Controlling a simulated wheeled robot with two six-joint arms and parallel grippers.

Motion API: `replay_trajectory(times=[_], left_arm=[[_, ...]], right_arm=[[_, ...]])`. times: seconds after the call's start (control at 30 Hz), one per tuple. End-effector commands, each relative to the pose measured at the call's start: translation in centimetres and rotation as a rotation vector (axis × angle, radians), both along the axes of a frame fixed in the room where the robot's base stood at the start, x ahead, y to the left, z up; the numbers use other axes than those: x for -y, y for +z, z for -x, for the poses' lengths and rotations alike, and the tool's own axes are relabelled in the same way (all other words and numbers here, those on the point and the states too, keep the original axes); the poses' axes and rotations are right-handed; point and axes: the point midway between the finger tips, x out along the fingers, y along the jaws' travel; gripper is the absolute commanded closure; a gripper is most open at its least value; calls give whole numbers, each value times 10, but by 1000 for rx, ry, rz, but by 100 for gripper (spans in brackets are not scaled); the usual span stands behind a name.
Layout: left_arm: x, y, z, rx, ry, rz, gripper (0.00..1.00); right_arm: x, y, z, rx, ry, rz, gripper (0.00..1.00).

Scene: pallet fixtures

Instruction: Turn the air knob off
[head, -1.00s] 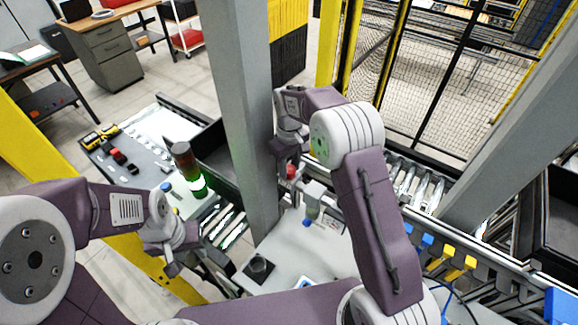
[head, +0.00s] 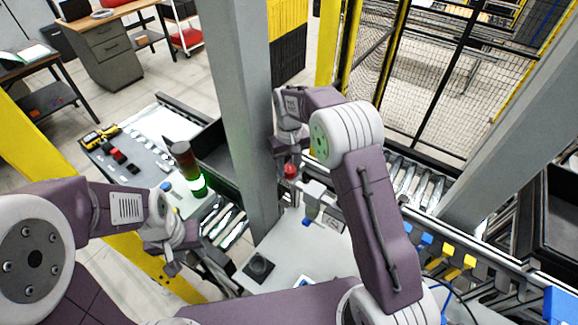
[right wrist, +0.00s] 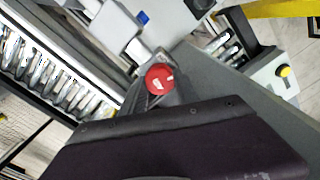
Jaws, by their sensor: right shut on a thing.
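The air knob is a small red round knob (head: 291,171) with pale marks, beside the grey post in the head view. It also shows near the middle of the right wrist view (right wrist: 159,78). My right gripper (head: 286,158) is at the knob, shut on it; its fingers are mostly hidden in the head view. In the right wrist view a dark part of my gripper fills the lower middle, just below the knob. My left gripper (head: 170,264) hangs over the left side, away from the knob; its jaw opening is too small to judge.
A thick grey post (head: 245,110) stands directly left of the knob. A stack light (head: 190,170) glowing green stands near my left arm. A pale fixture plate (head: 290,250) lies below the knob. A roller conveyor (head: 415,185) and black mesh fence lie to the right.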

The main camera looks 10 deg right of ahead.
Motion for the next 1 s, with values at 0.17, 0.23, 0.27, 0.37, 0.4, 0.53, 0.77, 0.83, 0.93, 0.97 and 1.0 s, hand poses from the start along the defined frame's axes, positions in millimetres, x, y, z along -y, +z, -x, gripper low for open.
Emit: replay_trajectory(times=[0.17, 0.23, 0.27, 0.37, 0.4, 0.53, 0.77, 0.83, 0.93, 0.97, 1.0], left_arm=[[0, -1, 0, 0, 0, 0, 64], [0, -1, 0, 0, 0, 0, 64], [0, -1, 0, 0, 0, 0, 64], [0, 0, 0, 0, 0, 0, 64], [0, 0, 0, 0, 0, 0, 64], [0, -4, 0, 0, 0, 0, 64], [0, -17, 0, 0, 0, 0, 64], [0, -18, 0, 0, 0, 0, 64], [0, -19, 0, 0, 0, 0, 64], [0, -19, 0, 0, 0, 0, 64], [0, -19, 0, 0, 0, 0, 64]], right_arm=[[0, -4, 3, -13, 1, 1, 41], [0, -3, 3, -11, 1, 1, 41], [0, -3, 3, -10, 1, 1, 41], [0, -2, 2, -8, 1, 1, 41], [0, -2, 2, -7, 1, 1, 41], [0, 4, 1, -3, 1, 0, 41], [0, 52, 0, -1, 1, -1, 41], [0, 66, 0, -2, 1, 0, 41], [0, 81, 1, -5, 1, 0, 41], [0, 83, 1, -6, 1, 1, 41], [0, 86, 1, -6, 1, 1, 41]])
